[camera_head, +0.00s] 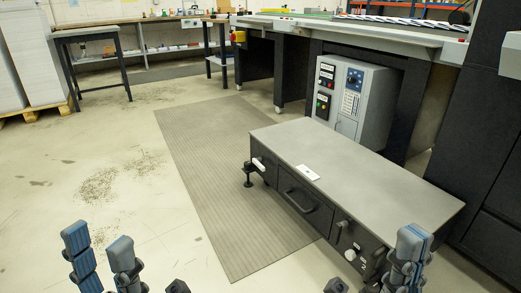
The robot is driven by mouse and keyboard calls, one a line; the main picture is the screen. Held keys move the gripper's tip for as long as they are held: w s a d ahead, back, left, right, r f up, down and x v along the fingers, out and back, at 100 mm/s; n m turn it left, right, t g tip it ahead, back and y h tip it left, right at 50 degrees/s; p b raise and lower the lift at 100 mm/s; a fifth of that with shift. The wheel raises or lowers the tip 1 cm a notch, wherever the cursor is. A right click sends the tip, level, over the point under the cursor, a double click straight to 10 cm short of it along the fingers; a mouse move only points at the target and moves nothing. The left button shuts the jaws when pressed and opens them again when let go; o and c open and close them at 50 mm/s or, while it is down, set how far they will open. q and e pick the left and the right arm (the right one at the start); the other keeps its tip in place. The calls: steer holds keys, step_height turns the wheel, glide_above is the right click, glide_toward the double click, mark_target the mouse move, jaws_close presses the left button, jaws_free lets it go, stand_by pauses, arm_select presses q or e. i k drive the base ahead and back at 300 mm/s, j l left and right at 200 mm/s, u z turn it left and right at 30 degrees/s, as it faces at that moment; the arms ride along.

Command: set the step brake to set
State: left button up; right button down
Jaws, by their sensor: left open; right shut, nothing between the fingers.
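The step (355,170) is a low dark cabinet with a flat grey top, standing right of centre. At its left end is a small lever with a white grip (259,164), above a black foot (248,181). Near the right of its front is a round white knob (350,255) beside a dark handle. I cannot tell from this view which is the brake or how it is set. My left gripper (98,249) is open and empty over the floor at the lower left. My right gripper (409,249) is shut and empty, in front of the step's right end and partly hiding it.
A ribbed mat (205,150) lies left of the step. A control cabinet (358,98) with buttons stands behind it, under a long machine. A small table (88,33) and paper stacks (32,55) stand at the upper left. The floor at left is mostly clear.

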mark_target(256, 161)
steer(key=i+j, duration=0.15)
steer(key=i, duration=0.3)
steer(key=i+j+z, duration=0.1)
steer(key=i, duration=0.4)
steer(key=i+j, duration=0.3)
steer(key=i, duration=0.15)
steer(key=i+j+z, duration=0.1)
steer(key=i, duration=0.35)
steer(key=i+j, duration=0.6)
steer(key=i, duration=0.3)
steer(key=l+z, duration=0.05)
